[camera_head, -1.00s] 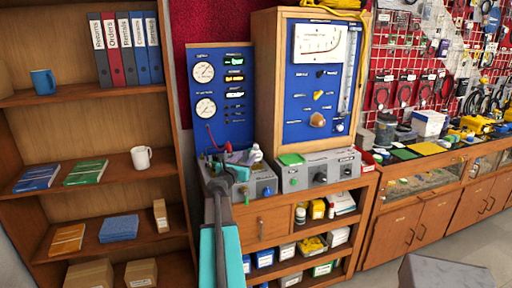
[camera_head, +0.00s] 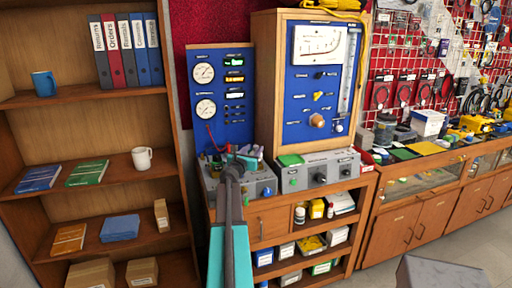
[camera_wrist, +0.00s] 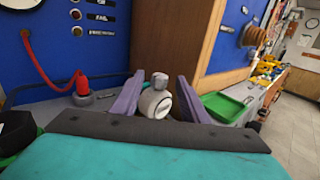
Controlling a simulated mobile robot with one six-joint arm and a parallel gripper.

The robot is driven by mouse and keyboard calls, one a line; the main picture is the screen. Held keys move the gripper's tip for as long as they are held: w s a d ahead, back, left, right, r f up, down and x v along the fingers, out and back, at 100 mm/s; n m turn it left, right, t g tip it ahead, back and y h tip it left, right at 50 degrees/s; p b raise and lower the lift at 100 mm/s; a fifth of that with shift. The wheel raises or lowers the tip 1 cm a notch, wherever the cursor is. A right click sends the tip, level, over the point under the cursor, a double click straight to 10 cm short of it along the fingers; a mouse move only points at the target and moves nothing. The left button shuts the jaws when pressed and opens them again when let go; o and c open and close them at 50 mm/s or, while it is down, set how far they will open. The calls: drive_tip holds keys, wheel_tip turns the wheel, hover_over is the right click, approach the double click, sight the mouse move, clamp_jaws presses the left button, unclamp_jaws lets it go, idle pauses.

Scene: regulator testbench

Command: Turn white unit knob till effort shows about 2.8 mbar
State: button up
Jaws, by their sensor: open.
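In the wrist view a white rounded unit (camera_wrist: 154,103) with a small grey knob (camera_wrist: 160,80) on top stands straight ahead. My gripper (camera_wrist: 160,85) is open, with one purple finger on each side of the unit and knob. I cannot tell whether either finger touches them. In the head view my gripper (camera_head: 249,155) is over the left grey bench box (camera_head: 262,188) and largely hides the white unit. The lit displays (camera_head: 234,78) on the left blue panel (camera_head: 221,120) are too small to read, so I cannot tell which is effort.
A red plug with a red hose (camera_wrist: 81,85) stands left of my gripper. A wooden cabinet with a blue gauge panel (camera_head: 300,105) rises behind to the right. A green tray (camera_wrist: 223,107) is at right. A second grey box with knobs (camera_head: 320,172) stands right on the bench.

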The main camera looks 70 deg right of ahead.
sight(255, 148)
drive_tip(key=shift+d+p, duration=0.35)
drive_tip(key=shift+d, duration=1.4)
clamp_jaws()
